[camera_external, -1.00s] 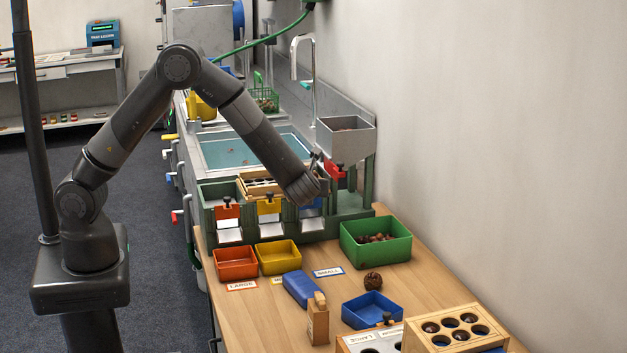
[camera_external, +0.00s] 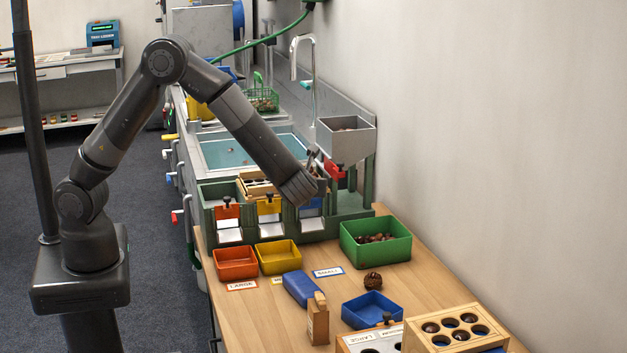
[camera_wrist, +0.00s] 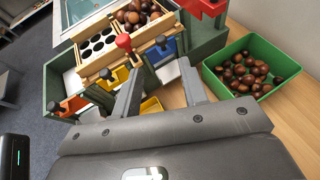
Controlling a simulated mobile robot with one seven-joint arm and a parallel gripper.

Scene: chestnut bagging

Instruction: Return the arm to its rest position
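My grey arm bends high over the left side in the external view and slopes down to the right. My gripper (camera_external: 314,158) is beside the green sorting stand (camera_external: 338,222), partly hidden by my own wrist. In the wrist view my gripper (camera_wrist: 160,88) has its two fingers spread apart with nothing between them. Past the fingers show the stand's coloured gates and a wooden tray with round holes (camera_wrist: 97,44). Whether my gripper touches the stand cannot be told.
A green bin of chestnuts (camera_external: 385,262) stands right of the stand. Orange (camera_external: 236,276), yellow (camera_external: 279,270) and blue (camera_external: 370,322) bins sit on the table. A metal hopper (camera_external: 345,152) stands close behind my gripper. The floor at left is open.

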